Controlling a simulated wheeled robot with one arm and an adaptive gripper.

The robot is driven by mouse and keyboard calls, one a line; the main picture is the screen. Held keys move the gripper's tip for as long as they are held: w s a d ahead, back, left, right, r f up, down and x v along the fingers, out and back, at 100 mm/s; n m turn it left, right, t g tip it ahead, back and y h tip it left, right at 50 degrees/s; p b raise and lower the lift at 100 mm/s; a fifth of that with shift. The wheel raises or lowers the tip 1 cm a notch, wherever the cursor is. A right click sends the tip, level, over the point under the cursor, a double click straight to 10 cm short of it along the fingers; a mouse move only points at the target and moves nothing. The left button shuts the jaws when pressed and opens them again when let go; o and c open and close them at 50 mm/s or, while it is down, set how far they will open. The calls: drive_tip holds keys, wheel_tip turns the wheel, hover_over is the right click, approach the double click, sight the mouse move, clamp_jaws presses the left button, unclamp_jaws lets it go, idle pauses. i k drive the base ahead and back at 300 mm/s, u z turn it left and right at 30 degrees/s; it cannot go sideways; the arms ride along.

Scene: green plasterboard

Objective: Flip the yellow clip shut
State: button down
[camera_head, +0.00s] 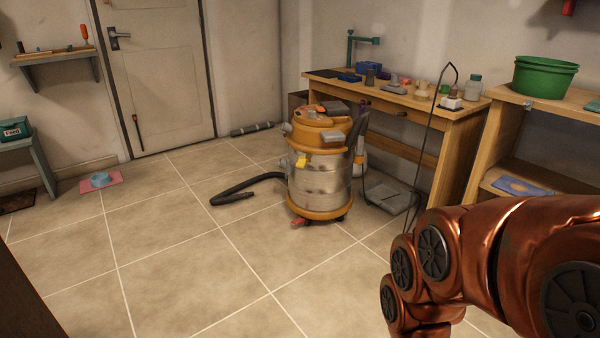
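A shop vacuum (318,165) with an orange lid, a metallic drum and an orange base stands on the tiled floor near the middle. A small yellow clip (302,160) shows on the front left of its drum, just below the lid rim. It is too small to tell whether the clip is open or closed. My copper-coloured arm reaches in from the lower right, well apart from the vacuum. My gripper is outside the view.
A black hose (245,188) lies on the floor left of the vacuum. A wooden workbench (425,112) with tools and jars stands behind it. A green tub (544,78) sits on the right shelf unit. The tiled floor (190,260) in front is clear.

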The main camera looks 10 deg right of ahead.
sight(301, 163)
drive_tip(key=z, duration=0.4)
drive_tip(key=i, duration=1.9)
drive_tip(key=u, duration=2.5)
